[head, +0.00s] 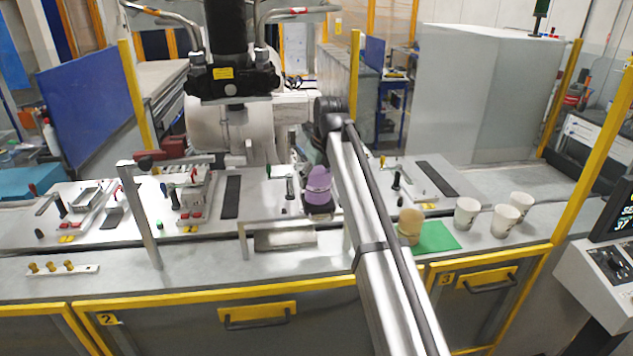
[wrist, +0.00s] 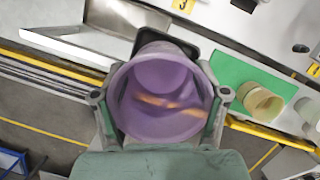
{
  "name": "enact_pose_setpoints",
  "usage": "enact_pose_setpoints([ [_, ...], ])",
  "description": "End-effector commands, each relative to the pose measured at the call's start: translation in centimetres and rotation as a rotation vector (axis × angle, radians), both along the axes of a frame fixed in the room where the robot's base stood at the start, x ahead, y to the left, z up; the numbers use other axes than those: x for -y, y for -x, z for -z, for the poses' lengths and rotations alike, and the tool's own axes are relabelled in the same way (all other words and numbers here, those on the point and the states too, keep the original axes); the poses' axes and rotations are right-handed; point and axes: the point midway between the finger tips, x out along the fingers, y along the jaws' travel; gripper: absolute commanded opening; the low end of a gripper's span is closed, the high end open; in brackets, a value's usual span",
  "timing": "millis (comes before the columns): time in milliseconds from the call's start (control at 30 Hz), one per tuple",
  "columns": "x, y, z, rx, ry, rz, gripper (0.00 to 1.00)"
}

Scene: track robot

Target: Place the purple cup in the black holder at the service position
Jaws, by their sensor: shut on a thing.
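The purple cup (head: 318,183) is near the middle of the head view, beside my arm. In the wrist view the cup (wrist: 160,112) shows its open mouth, between my gripper's two fingers. My gripper (wrist: 161,97) is shut on the cup, with one finger at each side. The black holder (head: 319,211) shows as a dark piece directly below the cup. In the wrist view its black rim (wrist: 183,43) shows behind the cup's base. The cup hides most of the holder, so I cannot tell whether the base is seated or just above it.
A metal stand (head: 285,239) is just left of the holder. A tan cup (head: 410,224) is on a green mat (head: 437,238) to the right. White cups (head: 467,213) stand further right. Upright levers and fixtures (head: 192,203) crowd the left bench.

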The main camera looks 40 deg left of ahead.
Motion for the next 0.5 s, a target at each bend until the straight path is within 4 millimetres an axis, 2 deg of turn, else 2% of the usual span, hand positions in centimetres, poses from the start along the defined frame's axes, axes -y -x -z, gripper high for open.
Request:
enact_pose_setpoints([
  [167,0.1,0.1,1.9,0.000,0.001,0.000,0.38],
  [500,0.0,0.0,2.3,0.000,0.000,0.000,0.38],
])
